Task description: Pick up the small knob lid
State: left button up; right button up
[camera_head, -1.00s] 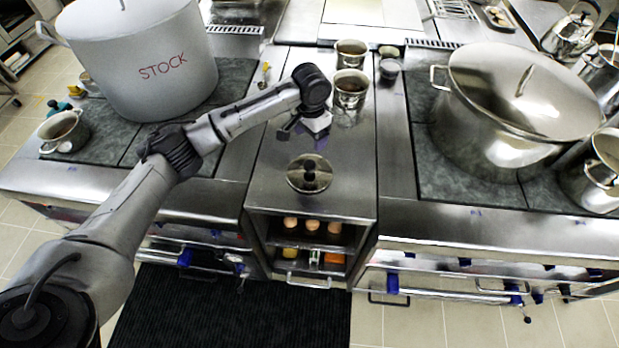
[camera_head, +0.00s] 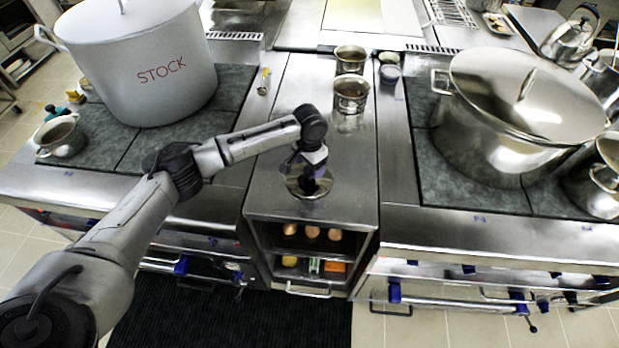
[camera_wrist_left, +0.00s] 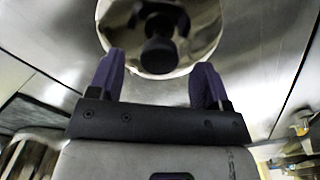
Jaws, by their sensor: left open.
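The small knob lid (camera_head: 293,180) is a round, shiny metal lid with a black knob. It lies on the steel counter between the two stove tops, near its front edge. My left gripper (camera_head: 314,178) is over the lid and partly hides it and its knob. In the left wrist view the lid (camera_wrist_left: 200,22) and its black knob (camera_wrist_left: 158,52) lie just ahead of the fingers. My left gripper (camera_wrist_left: 160,85) is open there, with one purple finger on each side and nothing between the tips. My right gripper is in neither view.
Two small metal pots (camera_head: 351,95) stand farther back on the same counter. A large white STOCK pot (camera_head: 150,75) is on the left stove and a big lidded steel pot (camera_head: 490,150) on the right one. An open shelf with eggs (camera_head: 312,232) is below the counter.

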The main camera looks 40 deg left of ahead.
pick_arm(q)
jog(key=shift+f, duration=1.3)
jog(key=c, duration=1)
jog(key=shift+c, duration=0.3)
jog(key=shift+r, duration=0.1)
